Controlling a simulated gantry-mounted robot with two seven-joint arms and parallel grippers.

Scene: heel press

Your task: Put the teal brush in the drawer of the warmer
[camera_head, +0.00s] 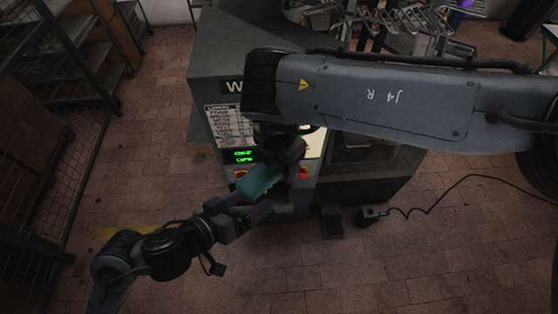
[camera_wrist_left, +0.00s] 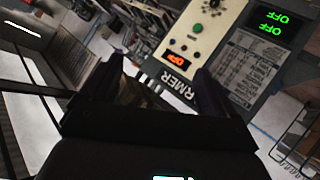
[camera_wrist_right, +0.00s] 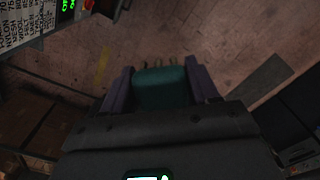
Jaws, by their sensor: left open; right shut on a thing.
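The teal brush (camera_head: 262,181) is in my right gripper, in front of the warmer's panel. In the right wrist view the teal block (camera_wrist_right: 161,88) sits between both purple fingers of my right gripper (camera_wrist_right: 160,80), with pale tips showing beyond it. My left gripper (camera_head: 250,204) is open just below the brush in the head view; I cannot tell whether they touch. In the left wrist view, my left gripper (camera_wrist_left: 158,88) has its fingers apart, with nothing clearly between them. The warmer (camera_head: 218,60) has green lit displays and red buttons. Its drawer is not clearly visible behind my arms.
A black pedal-like block (camera_head: 332,221) and a black box (camera_head: 369,215) with a trailing cable lie on the brick floor. A wire-mesh shelf rack (camera_head: 45,150) stands at the left. Metal racks (camera_head: 405,20) stand at the back right. The floor at lower centre is clear.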

